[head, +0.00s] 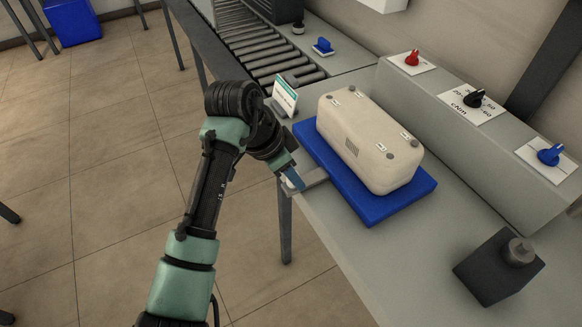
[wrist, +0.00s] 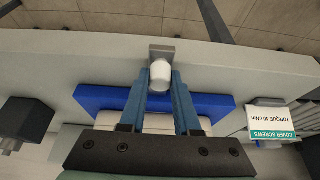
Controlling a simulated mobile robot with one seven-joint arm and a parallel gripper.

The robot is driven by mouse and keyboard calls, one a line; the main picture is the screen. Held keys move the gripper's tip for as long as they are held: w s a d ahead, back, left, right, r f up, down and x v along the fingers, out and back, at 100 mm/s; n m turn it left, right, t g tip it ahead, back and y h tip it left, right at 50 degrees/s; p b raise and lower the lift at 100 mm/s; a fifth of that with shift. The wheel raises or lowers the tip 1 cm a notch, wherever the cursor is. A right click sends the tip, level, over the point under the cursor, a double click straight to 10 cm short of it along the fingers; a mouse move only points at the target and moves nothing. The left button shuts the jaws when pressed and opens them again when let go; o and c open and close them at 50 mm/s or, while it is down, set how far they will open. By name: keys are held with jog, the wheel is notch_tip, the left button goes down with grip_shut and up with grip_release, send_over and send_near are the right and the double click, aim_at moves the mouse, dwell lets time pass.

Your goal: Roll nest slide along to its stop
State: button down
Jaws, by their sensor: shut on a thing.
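The nest slide is a flat blue plate (head: 400,208) on the grey bench, and it also shows in the wrist view (wrist: 95,97). A cream monitor housing (head: 360,140) with rounded edges sits on it. A grey arm (head: 311,177) sticks out from the plate's left side toward the bench edge, and a white knob (wrist: 160,76) stands at it in the wrist view. My gripper (head: 295,180) is at this edge, with its blue fingers (wrist: 160,82) on either side of the white knob, shut on it. The fingers hide part of the knob in the head view.
A small sign (head: 284,97) stands close behind the plate. A roller conveyor (head: 262,45) lies beyond. A dark block with a knob (head: 498,270) stands at the front right. A raised panel with red, black and blue knobs (head: 480,130) runs along the right. Bench between plate and dark block is clear.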

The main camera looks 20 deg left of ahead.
jog(key=shift+s+a+f, duration=0.1)
jog(key=shift+s+a, duration=0.1)
jog(key=c, duration=0.7)
grip_release()
jog(key=shift+o, duration=0.4)
jog(key=shift+d, duration=0.1)
jog(key=shift+r, duration=0.2)
jog(key=p+v, duration=0.2)
jog(key=v, duration=1)
jog(key=shift+r, duration=0.3)
